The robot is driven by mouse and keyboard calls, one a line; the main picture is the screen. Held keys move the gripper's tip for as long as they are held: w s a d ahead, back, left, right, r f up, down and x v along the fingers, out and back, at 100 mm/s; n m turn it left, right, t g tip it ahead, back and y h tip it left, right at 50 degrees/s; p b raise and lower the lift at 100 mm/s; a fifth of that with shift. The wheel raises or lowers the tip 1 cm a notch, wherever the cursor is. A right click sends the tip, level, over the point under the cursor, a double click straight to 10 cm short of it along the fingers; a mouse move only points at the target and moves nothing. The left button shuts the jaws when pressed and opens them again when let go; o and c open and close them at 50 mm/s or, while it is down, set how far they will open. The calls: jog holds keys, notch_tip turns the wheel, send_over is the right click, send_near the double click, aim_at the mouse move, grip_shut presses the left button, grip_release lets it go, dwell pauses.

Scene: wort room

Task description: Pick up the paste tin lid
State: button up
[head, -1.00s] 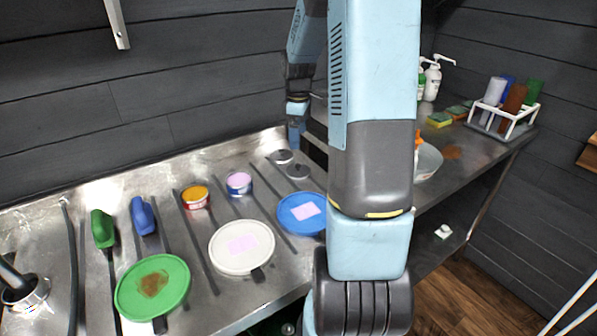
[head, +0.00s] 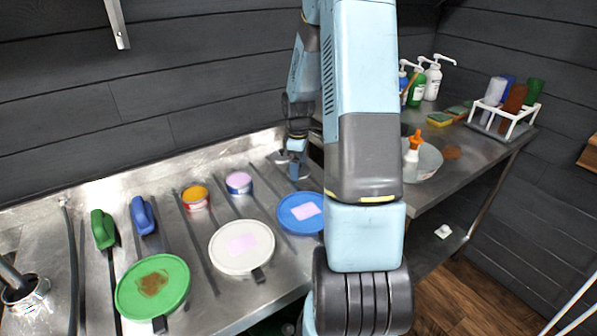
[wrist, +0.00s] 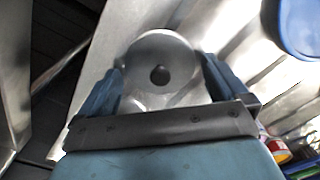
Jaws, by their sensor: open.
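In the wrist view a round silver-grey lid (wrist: 150,50) with a dark knob at its centre lies flat on the metal worktop. My gripper (wrist: 162,66) is open, with one finger on each side of the lid; I cannot tell whether they touch it. In the head view my gripper (head: 293,166) is low at the back of the worktop and covers most of the lid area. Two open tins stand to its left, one with orange contents (head: 195,198) and one with pink contents (head: 239,183).
Green (head: 103,230) and blue (head: 143,216) handled tools lie left. A bowl with a bottle (head: 411,160), pump bottles (head: 432,80) and a rack (head: 508,113) stand right.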

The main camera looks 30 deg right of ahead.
jog(key=c, duration=0.8)
